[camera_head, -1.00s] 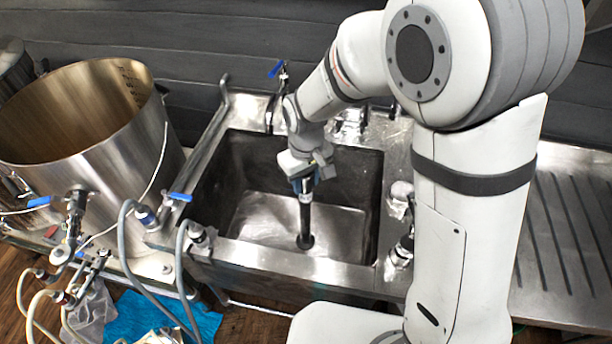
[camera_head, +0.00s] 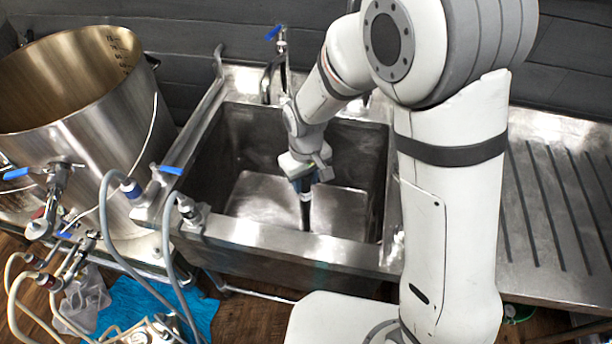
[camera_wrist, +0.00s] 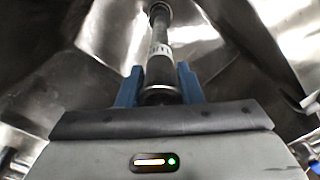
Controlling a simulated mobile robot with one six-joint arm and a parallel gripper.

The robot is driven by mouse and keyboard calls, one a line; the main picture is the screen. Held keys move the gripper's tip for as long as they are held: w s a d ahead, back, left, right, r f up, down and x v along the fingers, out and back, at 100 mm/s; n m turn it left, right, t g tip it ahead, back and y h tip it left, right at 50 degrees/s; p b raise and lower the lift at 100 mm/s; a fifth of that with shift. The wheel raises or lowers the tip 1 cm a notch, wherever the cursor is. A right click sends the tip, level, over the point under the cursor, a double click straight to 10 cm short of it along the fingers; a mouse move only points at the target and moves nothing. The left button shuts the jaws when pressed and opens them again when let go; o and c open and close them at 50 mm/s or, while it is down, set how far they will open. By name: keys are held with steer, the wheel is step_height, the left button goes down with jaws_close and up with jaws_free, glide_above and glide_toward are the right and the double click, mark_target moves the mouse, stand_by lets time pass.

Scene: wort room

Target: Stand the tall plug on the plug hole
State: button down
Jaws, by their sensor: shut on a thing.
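The tall plug (camera_head: 305,212) is a dark, slim tube standing roughly upright inside the sink (camera_head: 270,244). My gripper (camera_head: 303,184) is shut on its upper part, coming down from above.
A large steel pot (camera_head: 105,120) with valves and hoses stands left of the sink. A tap with a blue handle (camera_head: 276,33) rises at the sink's back. A ribbed drainboard (camera_head: 560,200) lies to the right.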

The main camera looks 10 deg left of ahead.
mark_target(306, 202)
steer(key=shift+f+b, duration=3.15)
steer(key=shift+f, duration=1.6)
steer(key=shift+f+b, duration=0.25)
steer(key=shift+b, duration=0.05)
steer(key=c, duration=0.9)
jaws_free()
steer(key=shift+s, duration=0.1)
step_height(306, 202, up, 8)
steer(key=shift+f, duration=0.1)
